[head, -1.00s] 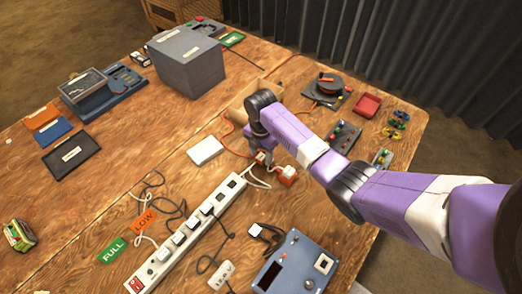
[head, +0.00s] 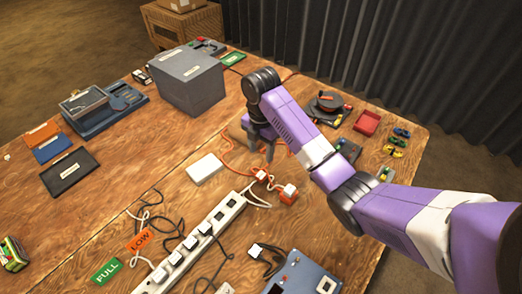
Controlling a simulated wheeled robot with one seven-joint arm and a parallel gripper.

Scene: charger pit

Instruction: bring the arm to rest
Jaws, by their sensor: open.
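My arm, purple and white, reaches in from the right over the wooden table (head: 120,195). My gripper (head: 258,157) hangs from the dark wrist, pointing down, with its fingers apart and nothing seen between them. It is above the table, behind the orange and white plugs (head: 288,194) and to the right of a white block (head: 204,168). My forearm hides part of the table and of the things behind it.
A white power strip (head: 205,243) with dark cables lies in front. A large grey box (head: 188,82) stands at the back. A cable reel (head: 328,104), a red tray (head: 367,123) and small coloured clips (head: 397,142) lie at the right. Bare wood shows at left.

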